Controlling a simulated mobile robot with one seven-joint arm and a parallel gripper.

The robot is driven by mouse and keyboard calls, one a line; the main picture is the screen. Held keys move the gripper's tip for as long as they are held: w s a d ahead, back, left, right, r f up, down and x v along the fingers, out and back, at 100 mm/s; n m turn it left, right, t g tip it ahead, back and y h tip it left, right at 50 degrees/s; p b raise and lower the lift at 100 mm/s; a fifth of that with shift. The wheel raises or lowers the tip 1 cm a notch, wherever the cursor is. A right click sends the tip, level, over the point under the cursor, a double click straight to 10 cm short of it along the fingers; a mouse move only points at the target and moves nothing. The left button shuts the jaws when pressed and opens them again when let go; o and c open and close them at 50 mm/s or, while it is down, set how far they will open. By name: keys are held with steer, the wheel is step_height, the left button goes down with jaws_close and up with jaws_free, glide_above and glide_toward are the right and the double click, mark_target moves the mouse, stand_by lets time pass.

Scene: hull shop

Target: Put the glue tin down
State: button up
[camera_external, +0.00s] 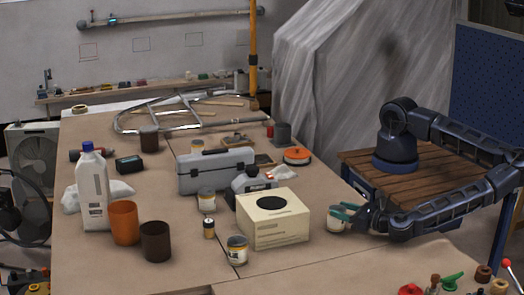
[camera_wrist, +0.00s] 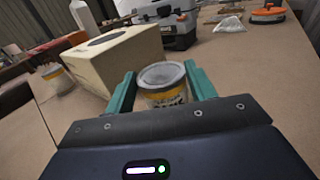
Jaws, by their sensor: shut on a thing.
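My gripper (camera_external: 346,211) has teal fingers, closed around a small glue tin (camera_external: 336,224) with a pale lid and a white and yellow label. In the wrist view the tin (camera_wrist: 164,85) sits upright between the two fingers, its lower part hidden by the gripper body. The tin is just right of the cream cardboard box (camera_external: 273,218), near the right side of the brown worktable (camera_external: 310,266). I cannot tell whether its base touches the table.
Similar tins stand left of the box (camera_external: 206,199) and in front of it (camera_external: 237,249). A grey toolbox (camera_external: 215,172), white bottle (camera_external: 92,190), orange cup (camera_external: 124,222) and dark cup (camera_external: 156,242) stand further left. The table front right of the box looks clear.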

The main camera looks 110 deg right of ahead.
steer(key=shift+f, duration=0.3)
steer(key=shift+f, duration=0.1)
steer(key=o, duration=1.2)
steer(key=shift+s+a, duration=0.1)
steer(key=shift+a, duration=0.05)
steer(key=v, duration=1.1)
steer(key=shift+s+a, duration=0.2)
steer(key=shift+a, duration=0.1)
steer(key=shift+w, duration=0.1)
